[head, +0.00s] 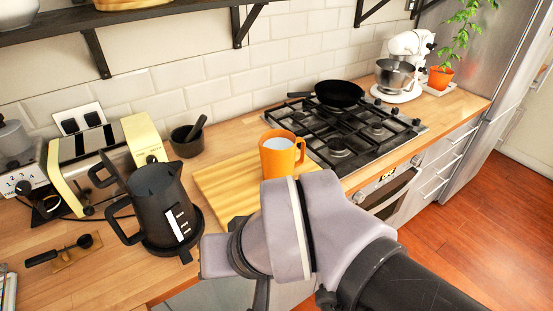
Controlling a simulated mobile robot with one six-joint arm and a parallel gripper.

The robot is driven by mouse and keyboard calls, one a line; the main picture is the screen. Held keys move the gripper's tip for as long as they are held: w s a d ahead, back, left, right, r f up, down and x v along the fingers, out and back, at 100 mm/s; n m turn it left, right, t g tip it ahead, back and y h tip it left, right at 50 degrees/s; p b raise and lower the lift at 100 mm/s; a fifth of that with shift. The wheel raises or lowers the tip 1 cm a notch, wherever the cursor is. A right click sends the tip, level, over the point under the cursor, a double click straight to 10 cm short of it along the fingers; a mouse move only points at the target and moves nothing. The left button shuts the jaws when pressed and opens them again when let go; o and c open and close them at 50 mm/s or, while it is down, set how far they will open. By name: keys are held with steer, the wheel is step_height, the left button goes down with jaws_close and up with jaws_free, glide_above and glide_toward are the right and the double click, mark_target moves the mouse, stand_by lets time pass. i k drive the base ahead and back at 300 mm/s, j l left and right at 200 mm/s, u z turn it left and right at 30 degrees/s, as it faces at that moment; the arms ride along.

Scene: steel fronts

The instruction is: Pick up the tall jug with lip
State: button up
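A tall black jug-shaped kettle (157,197) with a pouring lip and a side handle stands upright on a round dark base on the wooden counter, left of my arm. I cannot tell for sure which one the task names. My gripper (262,294) shows only as a dark part below my grey wrist, mostly hidden. It is apart from the kettle; its fingers cannot be made out.
A toaster (85,172) stands behind the kettle, and a dark mortar (187,142) is behind the board (213,192). A gas hob (345,128) with a black pan (340,93) lies to the right. A scoop (60,250) lies at front left. A shelf hangs above.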

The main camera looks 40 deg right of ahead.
mark_target(278, 147)
steer(key=l+z, duration=0.25)
steer(key=z, duration=0.15)
steer(key=l+z, duration=0.25)
steer(key=z, duration=0.15)
steer(key=l+z, duration=0.25)
steer(key=z, duration=0.15)
